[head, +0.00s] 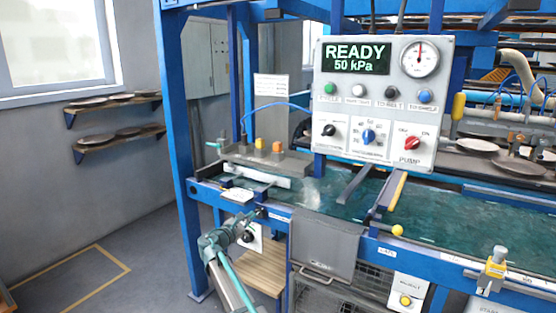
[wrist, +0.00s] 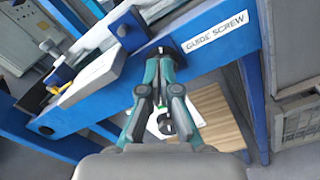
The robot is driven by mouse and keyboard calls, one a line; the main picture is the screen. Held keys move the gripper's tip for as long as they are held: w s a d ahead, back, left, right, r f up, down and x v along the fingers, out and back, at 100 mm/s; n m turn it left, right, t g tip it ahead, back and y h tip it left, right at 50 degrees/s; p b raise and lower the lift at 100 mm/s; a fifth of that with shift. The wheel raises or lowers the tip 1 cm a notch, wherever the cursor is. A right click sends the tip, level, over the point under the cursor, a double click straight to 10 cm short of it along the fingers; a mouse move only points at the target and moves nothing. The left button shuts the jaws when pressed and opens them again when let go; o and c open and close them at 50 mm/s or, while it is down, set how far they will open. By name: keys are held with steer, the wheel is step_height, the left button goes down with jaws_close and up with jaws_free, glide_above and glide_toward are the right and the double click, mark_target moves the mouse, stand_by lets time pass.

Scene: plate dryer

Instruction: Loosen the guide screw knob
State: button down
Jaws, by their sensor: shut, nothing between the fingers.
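The guide screw knob is a small dark knob (wrist: 156,49) on the blue front rail, left of the "GUIDE SCREW" label (wrist: 215,31) in the wrist view. In the head view a dark knob (head: 261,213) shows on the rail just beyond my gripper (head: 250,219). My gripper (wrist: 159,62) is shut and empty, its teal-and-grey fingers drawn together with the tips right at the knob. The fingertips partly cover the knob, so I cannot tell whether they touch it.
A white plate with a black knob (head: 248,237) hangs below the rail. A grey box (head: 325,243) is to the right. Open floor (head: 140,275) lies left.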

steer(key=shift+x, duration=2.35)
steer(key=shift+f, duration=0.15)
steer(key=shift+f+p, duration=0.15)
steer(key=shift+p, duration=0.3)
steer(key=shift+s+d+r, duration=0.2)
steer(key=shift+s+r, duration=0.05)
steer(key=shift+r, duration=0.1)
steer(key=p+v, duration=0.1)
steer(key=v, duration=0.4)
steer(key=shift+s+a, duration=0.15)
steer(key=shift+s, duration=0.15)
